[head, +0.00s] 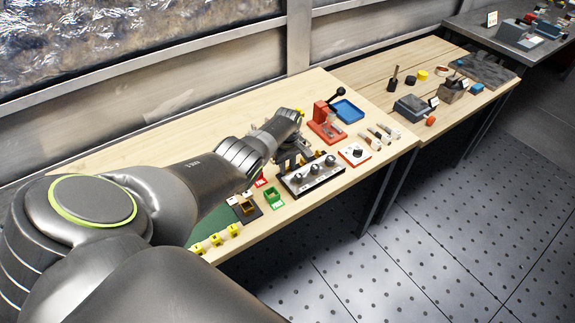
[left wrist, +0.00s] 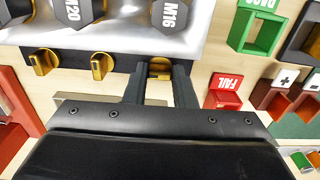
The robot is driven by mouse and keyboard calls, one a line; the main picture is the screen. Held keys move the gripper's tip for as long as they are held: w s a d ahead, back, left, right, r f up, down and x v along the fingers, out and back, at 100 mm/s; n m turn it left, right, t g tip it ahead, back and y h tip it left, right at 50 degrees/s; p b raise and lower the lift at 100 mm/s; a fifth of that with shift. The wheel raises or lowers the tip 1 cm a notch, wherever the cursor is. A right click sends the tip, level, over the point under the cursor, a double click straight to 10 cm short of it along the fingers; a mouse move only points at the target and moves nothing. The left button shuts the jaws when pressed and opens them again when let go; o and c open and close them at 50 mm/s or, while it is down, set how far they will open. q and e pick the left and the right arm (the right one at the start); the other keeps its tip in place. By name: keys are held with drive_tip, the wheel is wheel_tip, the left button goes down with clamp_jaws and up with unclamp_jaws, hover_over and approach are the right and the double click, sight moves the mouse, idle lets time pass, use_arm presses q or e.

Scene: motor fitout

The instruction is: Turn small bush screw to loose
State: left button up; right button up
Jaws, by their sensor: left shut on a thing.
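The black and silver bush block (head: 316,178) stands on the wooden bench in the head view. In the left wrist view its silver top (left wrist: 125,35) carries dark bushes marked M20 and M16, with gold screws along one side. The small bush screw (left wrist: 160,66) is the gold one beside the M16 bush. My left gripper (left wrist: 160,80) has its two dark fingers on either side of this screw and is shut on it; the fingers partly hide it. In the head view my left gripper (head: 286,158) is at the block's back side. My right gripper is in neither view.
A green PASS bin (head: 274,197) and a red FAIL bin (left wrist: 225,92) stand close to the block. Two other gold screws (left wrist: 102,65) (left wrist: 43,62) sit beside the held one. A red press (head: 325,125), blue tray (head: 347,110) and red-edged box (head: 354,154) lie to the right.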

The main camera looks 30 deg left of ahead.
sight(287, 168)
use_arm(q)
drive_tip(key=o, duration=1)
drive_tip(key=shift+r, duration=0.1)
drive_tip(key=shift+w+r+p, duration=0.1)
drive_tip(key=shift+r+p, duration=0.2)
drive_tip(key=shift+r, duration=0.15)
wheel_tip(287, 168, up, 5)
drive_tip(key=shift+f+p, duration=0.15)
drive_tip(key=shift+p, duration=0.65)
wheel_tip(287, 168, up, 12)
drive_tip(key=shift+f+b, duration=0.1)
drive_tip(key=shift+b, duration=0.55)
